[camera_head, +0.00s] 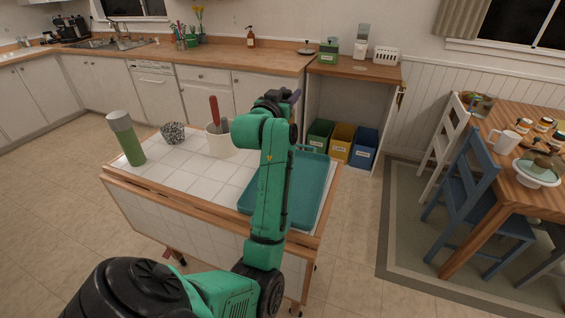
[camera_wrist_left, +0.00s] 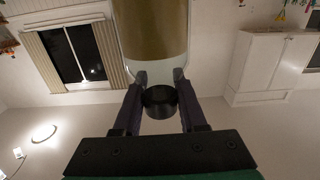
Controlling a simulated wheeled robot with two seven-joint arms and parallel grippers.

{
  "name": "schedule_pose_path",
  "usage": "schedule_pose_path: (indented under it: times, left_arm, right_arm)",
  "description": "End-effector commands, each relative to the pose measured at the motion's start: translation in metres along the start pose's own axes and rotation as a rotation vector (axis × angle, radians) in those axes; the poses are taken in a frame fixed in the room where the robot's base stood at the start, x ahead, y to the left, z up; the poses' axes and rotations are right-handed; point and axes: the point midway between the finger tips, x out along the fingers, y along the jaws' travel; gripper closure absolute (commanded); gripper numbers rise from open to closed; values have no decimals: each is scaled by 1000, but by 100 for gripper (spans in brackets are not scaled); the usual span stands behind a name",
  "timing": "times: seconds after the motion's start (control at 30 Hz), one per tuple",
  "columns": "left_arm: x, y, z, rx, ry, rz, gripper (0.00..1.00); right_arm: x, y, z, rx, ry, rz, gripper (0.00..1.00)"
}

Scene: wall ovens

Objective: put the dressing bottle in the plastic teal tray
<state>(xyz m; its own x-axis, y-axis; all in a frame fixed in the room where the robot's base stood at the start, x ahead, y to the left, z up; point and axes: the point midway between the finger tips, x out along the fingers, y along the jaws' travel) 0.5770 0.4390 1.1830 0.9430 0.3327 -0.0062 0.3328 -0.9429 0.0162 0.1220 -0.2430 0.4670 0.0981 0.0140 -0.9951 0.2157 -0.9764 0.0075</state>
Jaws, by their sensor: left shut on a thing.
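The teal plastic tray (camera_head: 311,195) lies on the right part of the white-tiled cart top, partly hidden behind my left arm. My left gripper (camera_head: 289,97) is raised above the far side of the cart. In the left wrist view its fingers (camera_wrist_left: 159,84) are shut on the pale neck of a bottle, which I take as the dressing bottle (camera_wrist_left: 152,30). It has a black cap towards the gripper and a gold-brown body. In the head view this bottle is hidden behind my arm and gripper. My right gripper is not in view.
On the cart stand a green bottle with a grey cap (camera_head: 126,140), a speckled cup (camera_head: 173,133) and a white crock (camera_head: 217,142) with utensils. A counter (camera_head: 355,70) and bins (camera_head: 342,143) are behind. A dining table and chairs (camera_head: 478,185) are at right.

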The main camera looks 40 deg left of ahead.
Motion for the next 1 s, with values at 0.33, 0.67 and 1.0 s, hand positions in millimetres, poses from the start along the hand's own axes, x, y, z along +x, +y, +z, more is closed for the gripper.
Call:
schedule_pose_path:
  times: [0.33, 0.67, 1.0]
  left_arm:
    - [-1, -1, 113, -2, -7, 0, 100]
    - [-1, -2, 176, 1, -3, 0, 100]
    - [-1, -2, 188, 0, 0, -1, 100]
  right_arm:
    - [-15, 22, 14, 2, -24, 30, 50]
    - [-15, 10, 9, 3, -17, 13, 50]
    - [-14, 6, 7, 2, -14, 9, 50]
